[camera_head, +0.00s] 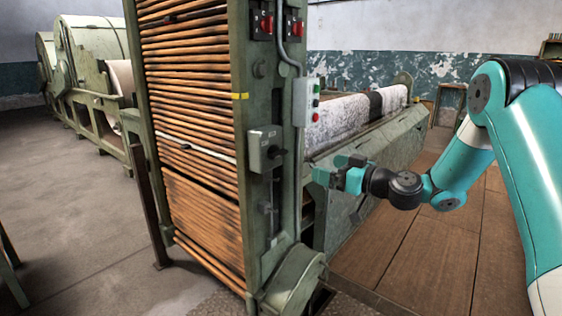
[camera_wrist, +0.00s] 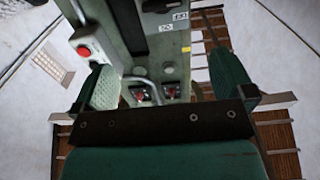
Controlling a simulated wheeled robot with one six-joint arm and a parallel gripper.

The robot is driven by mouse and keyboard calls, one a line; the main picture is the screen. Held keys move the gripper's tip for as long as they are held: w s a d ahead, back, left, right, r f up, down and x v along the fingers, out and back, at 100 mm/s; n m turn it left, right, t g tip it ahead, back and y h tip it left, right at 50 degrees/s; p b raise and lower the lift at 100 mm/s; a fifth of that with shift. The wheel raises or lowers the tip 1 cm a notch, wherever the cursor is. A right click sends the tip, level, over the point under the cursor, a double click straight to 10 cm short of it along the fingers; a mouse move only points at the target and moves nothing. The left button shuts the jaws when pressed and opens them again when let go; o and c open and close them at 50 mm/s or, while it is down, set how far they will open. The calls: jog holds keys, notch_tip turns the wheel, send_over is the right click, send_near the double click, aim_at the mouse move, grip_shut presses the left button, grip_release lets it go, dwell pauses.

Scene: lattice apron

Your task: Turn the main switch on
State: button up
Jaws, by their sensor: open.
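My gripper (camera_head: 338,172) is open and empty, held to the right of the green machine column (camera_head: 262,100). In the wrist view my gripper (camera_wrist: 166,78) shows two green fingers spread wide, with the column between and beyond them. Candidates for the main switch are a grey box with a dark knob (camera_head: 274,152) at mid-column and two red rotary switches at the top, the left one (camera_head: 267,25) and the right one (camera_head: 296,27). The frames do not tell which is the main switch. The red switches also show in the wrist view (camera_wrist: 141,95), partly hidden by my gripper. No contact shows.
A grey push-button box (camera_head: 306,101) with a conduit projects from the column's right side, close to my gripper. Stacked wooden slats (camera_head: 190,110) fill the left. A machine bed with pale fibre (camera_head: 345,118) lies behind. Open wooden floor (camera_head: 440,260) is at right.

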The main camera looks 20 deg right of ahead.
aim_at(281, 154)
jog(key=p+x, duration=0.2)
jog(key=x, duration=1.4)
jog(key=shift+s, duration=0.1)
jog(key=c, duration=0.9)
